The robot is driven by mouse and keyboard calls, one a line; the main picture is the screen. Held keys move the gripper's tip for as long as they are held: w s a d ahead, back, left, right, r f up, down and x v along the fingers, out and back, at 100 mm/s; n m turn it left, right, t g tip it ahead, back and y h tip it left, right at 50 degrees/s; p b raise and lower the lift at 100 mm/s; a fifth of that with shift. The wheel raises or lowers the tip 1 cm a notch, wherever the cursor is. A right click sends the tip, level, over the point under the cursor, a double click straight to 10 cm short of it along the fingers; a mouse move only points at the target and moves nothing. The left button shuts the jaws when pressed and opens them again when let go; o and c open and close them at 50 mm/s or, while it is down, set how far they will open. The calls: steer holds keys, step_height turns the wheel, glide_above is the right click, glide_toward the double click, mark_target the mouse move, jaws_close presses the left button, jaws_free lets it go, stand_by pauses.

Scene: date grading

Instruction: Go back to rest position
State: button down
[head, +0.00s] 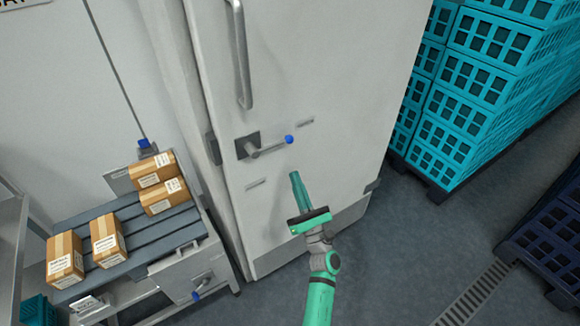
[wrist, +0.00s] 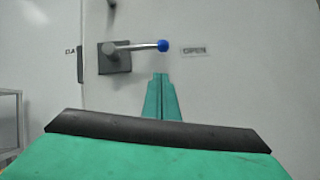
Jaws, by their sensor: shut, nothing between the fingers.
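My green gripper (head: 295,177) is shut and empty, in front of the large white door (head: 320,60). The door has a lever with a blue knob (head: 289,139) on a dark square plate (head: 247,146). In the head view the fingertips are just below the blue knob, apart from it in the picture. In the wrist view my gripper (wrist: 160,78) points at the door, with the blue knob (wrist: 163,46) above its tips. The lever lies about level there, pointing right towards a label reading OPEN (wrist: 195,52).
A slatted bench (head: 150,235) with several cardboard boxes (head: 107,240) stands at the left. A second blue-knobbed lever (head: 196,295) is on its front. Stacked teal crates (head: 470,90) fill the upper right, with dark blue crates (head: 550,235) at the right edge. Grey floor (head: 420,250) is clear between.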

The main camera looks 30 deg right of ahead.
steer(key=shift+v, duration=2.35)
steer(key=s+a+f+m+g, duration=0.1)
steer(key=s+a+f+m, duration=0.2)
steer(key=s+a+m, duration=0.3)
steer(key=s+a+f+m+g+h, duration=0.1)
steer(key=s+a+f+m+g, duration=0.15)
steer(key=s+a+m, duration=0.35)
steer(key=s+a+f+m, duration=0.3)
steer(key=s+a+m, duration=0.2)
steer(key=s+a, duration=0.15)
steer(key=s+a+r+m+g+y, duration=0.1)
steer(key=s+a+m+g, duration=0.1)
steer(key=s+a+m, duration=0.2)
steer(key=s+a+r+m+g, duration=0.2)
steer(key=s+a+m, duration=0.3)
steer(key=s+m, duration=0.6)
steer(key=shift+s+a+g+y, duration=0.35)
steer(key=shift+s+g, duration=0.5)
steer(key=shift+s, duration=1.25)
steer(key=shift+w, duration=0.1)
